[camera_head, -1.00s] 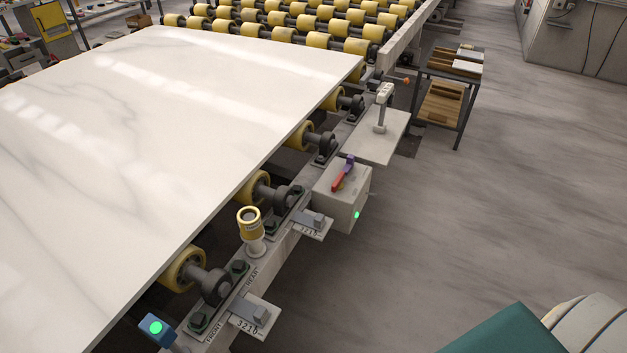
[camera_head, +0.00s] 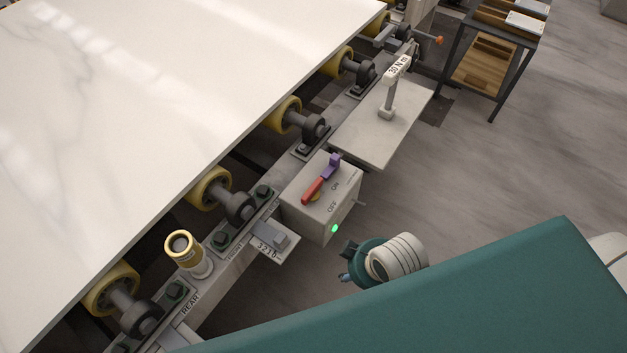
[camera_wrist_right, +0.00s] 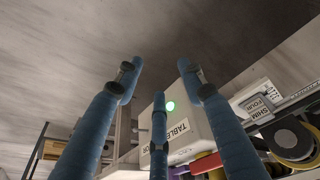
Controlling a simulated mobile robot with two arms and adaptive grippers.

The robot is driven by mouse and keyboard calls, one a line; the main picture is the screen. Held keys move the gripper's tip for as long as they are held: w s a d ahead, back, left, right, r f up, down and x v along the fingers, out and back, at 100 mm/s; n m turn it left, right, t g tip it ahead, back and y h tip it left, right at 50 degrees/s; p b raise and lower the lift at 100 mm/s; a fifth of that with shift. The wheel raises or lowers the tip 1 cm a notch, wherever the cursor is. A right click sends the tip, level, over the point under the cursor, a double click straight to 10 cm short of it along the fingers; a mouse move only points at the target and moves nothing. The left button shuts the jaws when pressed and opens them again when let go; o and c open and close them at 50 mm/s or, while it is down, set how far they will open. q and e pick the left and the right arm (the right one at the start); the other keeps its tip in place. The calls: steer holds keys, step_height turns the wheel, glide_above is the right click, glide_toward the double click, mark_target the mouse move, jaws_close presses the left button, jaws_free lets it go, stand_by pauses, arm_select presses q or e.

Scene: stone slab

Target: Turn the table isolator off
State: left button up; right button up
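The table isolator (camera_head: 315,217) is a pale grey box on the frame's side, with ON and OFF on its top face and a lit green lamp (camera_head: 334,229) on its front. Its lever has a red arm (camera_head: 314,191) and a purple end (camera_head: 334,162), and lies diagonally, purple end towards the upper right. My right gripper (camera_head: 348,262) is just right of and below the box, apart from it. In the right wrist view its three blue fingers (camera_wrist_right: 160,85) are spread and empty. The isolator (camera_wrist_right: 192,112) shows beyond them, with the lever partly visible low down. My left gripper is out of view.
The white stone slab (camera_head: 170,100) lies on yellow rollers left of the isolator. A plate (camera_head: 365,140) with an upright post (camera_head: 390,95) sticks out behind the box. A yellow-topped post (camera_head: 181,246) stands nearer. A rack (camera_head: 485,65) stands far right; the floor between is clear.

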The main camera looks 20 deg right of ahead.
steer(key=w+a+r+n+g+y, duration=0.1)
steer(key=w+a+r+n+y, duration=0.1)
steer(key=w+a+r+n, duration=0.4)
steer(key=w+a+r+n+y, duration=0.1)
steer(key=w+a+r+n, duration=0.35)
steer(key=a+n, duration=0.35)
steer(key=n+g+h, duration=0.2)
steer(key=n+h, duration=0.2)
steer(key=n, duration=0.5)
glide_toward(313, 184)
step_height(313, 184, down, 9)
steer(key=shift+w+d+f, duration=0.15)
jaws_close()
